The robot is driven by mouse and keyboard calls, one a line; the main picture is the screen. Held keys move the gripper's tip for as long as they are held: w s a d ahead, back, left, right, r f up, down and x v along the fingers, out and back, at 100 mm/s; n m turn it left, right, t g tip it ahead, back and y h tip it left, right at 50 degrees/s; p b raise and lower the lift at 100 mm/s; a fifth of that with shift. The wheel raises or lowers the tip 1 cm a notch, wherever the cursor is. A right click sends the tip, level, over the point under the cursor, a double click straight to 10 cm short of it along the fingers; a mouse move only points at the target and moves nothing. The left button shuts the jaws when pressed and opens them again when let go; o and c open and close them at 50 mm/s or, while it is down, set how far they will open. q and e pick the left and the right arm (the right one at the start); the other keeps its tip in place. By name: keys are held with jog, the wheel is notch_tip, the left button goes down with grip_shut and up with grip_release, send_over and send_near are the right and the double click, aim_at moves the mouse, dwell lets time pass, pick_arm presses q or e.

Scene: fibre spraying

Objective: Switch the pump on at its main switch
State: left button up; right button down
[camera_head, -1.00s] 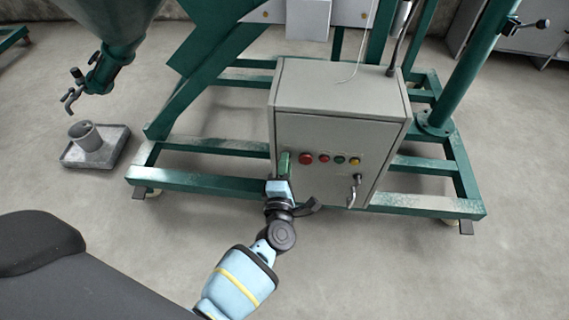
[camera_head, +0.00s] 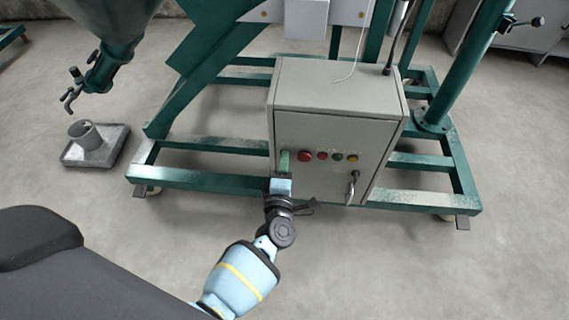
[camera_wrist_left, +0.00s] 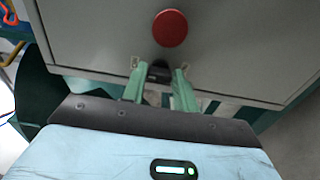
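The pump's grey control box (camera_head: 312,190) stands on the green frame, its front panel facing me. In the left wrist view a small black knob, seemingly the main switch (camera_wrist_left: 160,72), sits between the green fingers of my left gripper (camera_wrist_left: 160,80). The fingers are close on both sides of it and look shut on it. In the head view the left gripper (camera_head: 284,162) is at the panel's left part and hides the switch. A red button (camera_head: 305,156) is just right of it; it also shows above the fingers in the wrist view (camera_wrist_left: 170,28). My right gripper is not in view.
Smaller red, green and yellow buttons (camera_head: 337,157) continue the row to the right. A door handle (camera_head: 352,187) sticks out low on the box. The green frame's front rail (camera_head: 200,183) runs below. A grey tray with a cup (camera_head: 95,148) is at the left. The front floor is clear.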

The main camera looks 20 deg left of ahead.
pick_arm(q)
jog(key=shift+o, duration=0.5)
jog(key=shift+s, duration=0.1)
jog(key=p+v, duration=0.1)
jog(key=v, duration=0.6)
jog(key=shift+s+p, duration=0.35)
jog(key=shift+d, duration=0.1)
